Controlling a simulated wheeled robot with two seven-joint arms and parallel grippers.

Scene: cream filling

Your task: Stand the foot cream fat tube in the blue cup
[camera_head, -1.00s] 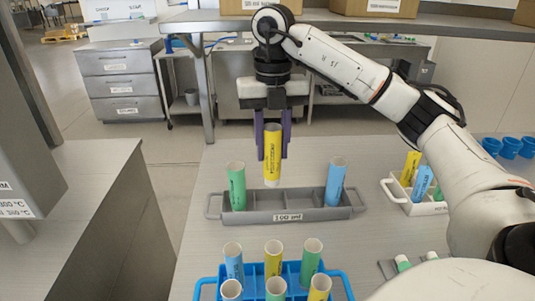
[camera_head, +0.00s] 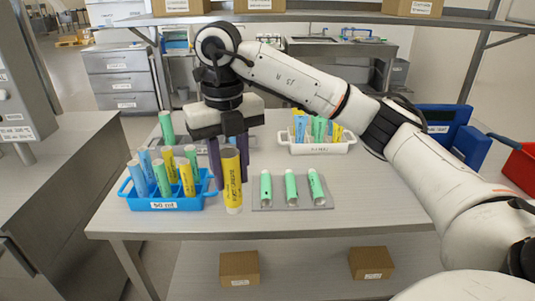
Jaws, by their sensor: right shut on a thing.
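A yellow tube (camera_head: 231,183) with dark lettering hangs upright in my right gripper (camera_head: 230,165), which is shut on it. The lettering is too small to read for certain. The tube is between the blue rack on the left and a flat grey holder on the right; I cannot tell its exact height above the table. No blue cup shows in this view. My left gripper is out of view.
The blue rack (camera_head: 168,204) holds several tubes. The flat grey holder (camera_head: 263,206) bears three green tubes. A white rack (camera_head: 322,148) with tubes stands behind. A grey rack with a green tube (camera_head: 166,128) is partly hidden by my gripper. The table's right front is clear.

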